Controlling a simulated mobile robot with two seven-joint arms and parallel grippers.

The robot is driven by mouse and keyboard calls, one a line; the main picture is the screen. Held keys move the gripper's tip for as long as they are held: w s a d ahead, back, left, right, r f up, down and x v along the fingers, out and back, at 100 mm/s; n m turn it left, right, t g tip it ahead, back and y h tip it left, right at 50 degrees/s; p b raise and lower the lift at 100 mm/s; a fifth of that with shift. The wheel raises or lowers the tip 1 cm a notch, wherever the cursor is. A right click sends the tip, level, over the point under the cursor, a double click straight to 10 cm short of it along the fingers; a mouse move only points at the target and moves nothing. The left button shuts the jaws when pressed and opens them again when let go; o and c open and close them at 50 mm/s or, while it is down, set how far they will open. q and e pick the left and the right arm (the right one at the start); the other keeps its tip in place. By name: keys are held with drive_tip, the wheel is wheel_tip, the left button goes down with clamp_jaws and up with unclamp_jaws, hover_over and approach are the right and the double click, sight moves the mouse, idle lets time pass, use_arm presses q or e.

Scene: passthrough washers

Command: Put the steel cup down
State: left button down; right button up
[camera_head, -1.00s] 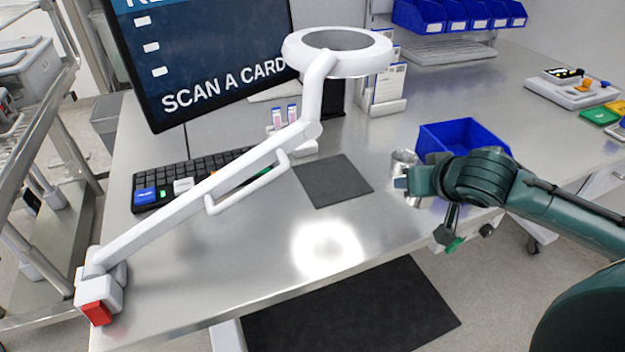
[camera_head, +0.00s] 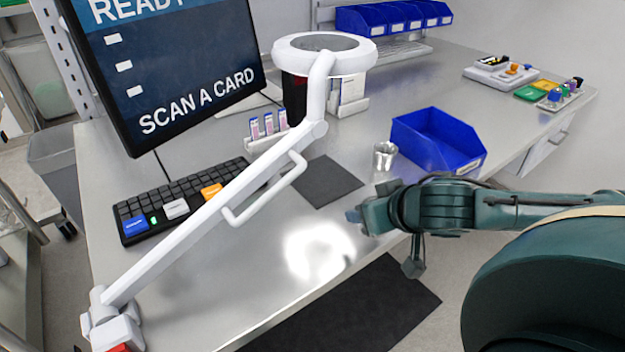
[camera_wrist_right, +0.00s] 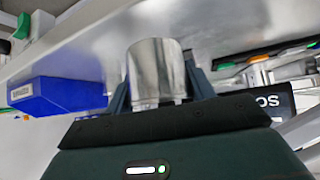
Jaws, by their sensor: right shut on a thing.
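The steel cup (camera_head: 385,155) is a small shiny cylinder, upright by eye, between the dark mat and the blue bin in the head view. My right gripper (camera_head: 384,187) is in front of it, and its hand hides the fingers there. In the right wrist view the cup (camera_wrist_right: 157,75) fills the gap between the two fingers of my right gripper (camera_wrist_right: 160,92), which is shut on it. I cannot tell whether the cup's base touches the steel table (camera_head: 225,265). My left gripper is not in view.
The open blue bin (camera_head: 437,140) stands close right of the cup; the dark mat (camera_head: 322,180) lies to its left. A white ring-lamp arm (camera_head: 215,212) crosses above the keyboard (camera_head: 180,197). Card holders (camera_head: 268,135) stand behind. Bare table lies in front of the mat.

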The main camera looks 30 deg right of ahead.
drive_tip(key=shift+w+d+f+b, duration=0.1)
drive_tip(key=shift+w+f+b, duration=0.05)
drive_tip(key=shift+w+b, duration=0.65)
drive_tip(key=shift+w+d+b, duration=0.15)
drive_tip(key=shift+w+b, duration=0.3)
drive_tip(key=shift+w, duration=0.2)
drive_tip(key=w, duration=0.4)
drive_tip(key=w+d+p, duration=0.1)
drive_tip(key=w, duration=0.4)
drive_tip(key=w+p, duration=0.1)
drive_tip(key=w, duration=0.4)
drive_tip(key=shift+w+d+r, duration=0.1)
drive_tip(key=shift+d+r, duration=0.1)
drive_tip(key=shift+d, duration=0.2)
drive_tip(key=shift+w, duration=0.25)
drive_tip(key=shift+f, duration=1.85)
drive_tip(key=shift+f, duration=0.1)
drive_tip(key=o, duration=1.1)
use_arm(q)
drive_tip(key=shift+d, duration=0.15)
use_arm(e)
drive_tip(key=shift+d, duration=0.1)
